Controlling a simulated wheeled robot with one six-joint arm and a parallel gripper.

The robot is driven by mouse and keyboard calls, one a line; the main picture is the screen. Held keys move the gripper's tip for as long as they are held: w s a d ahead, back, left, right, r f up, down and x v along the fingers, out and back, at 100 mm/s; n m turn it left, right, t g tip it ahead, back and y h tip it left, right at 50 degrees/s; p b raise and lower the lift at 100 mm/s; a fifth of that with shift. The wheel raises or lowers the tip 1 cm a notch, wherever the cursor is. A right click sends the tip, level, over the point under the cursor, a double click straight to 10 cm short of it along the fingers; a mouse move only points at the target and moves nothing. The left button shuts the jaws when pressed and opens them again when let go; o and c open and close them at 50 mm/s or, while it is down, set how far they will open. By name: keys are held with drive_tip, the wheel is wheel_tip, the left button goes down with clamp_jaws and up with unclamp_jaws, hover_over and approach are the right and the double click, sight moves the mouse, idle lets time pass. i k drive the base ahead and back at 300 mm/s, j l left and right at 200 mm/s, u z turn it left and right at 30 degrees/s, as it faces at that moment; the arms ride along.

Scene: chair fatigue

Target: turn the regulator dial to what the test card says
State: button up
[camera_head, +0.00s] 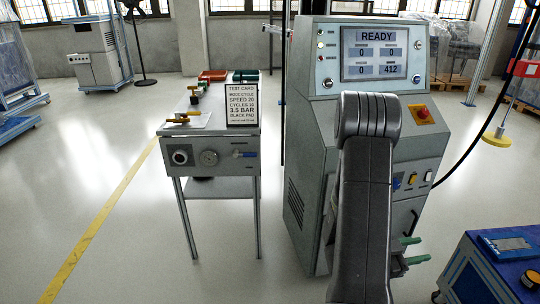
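The test card (241,104) stands upright on the small grey bench (220,180); it appears to read mode cycle, speed 20, cycles 10, 3.5 bar, black pad. On the bench's front panel are a dark round knob on a pale plate (180,157), a round grey dial or gauge (209,158) and a blue-handled valve (243,154). Which one is the regulator dial, and its setting, is too small to tell. My gripper (412,250) is low at the right, far from that panel. Its green-tipped fingers are apart with nothing visible between them; my arm hides its base.
The grey test machine (310,170) stands right of the bench; its screen (375,54) says READY, 0, 0, 0, 412. It has a red stop button (423,114). A blue cart (470,270) is at the lower right. Floor before the bench is clear.

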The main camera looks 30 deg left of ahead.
sight(180, 156)
drive_tip(key=u, duration=1.8)
drive_tip(key=i+l+u, duration=0.1)
drive_tip(key=i+u, duration=0.25)
drive_tip(key=i+l+u, duration=0.15)
drive_tip(key=u, duration=0.2)
drive_tip(key=i+l+u, duration=0.3)
drive_tip(key=i+l, duration=0.3)
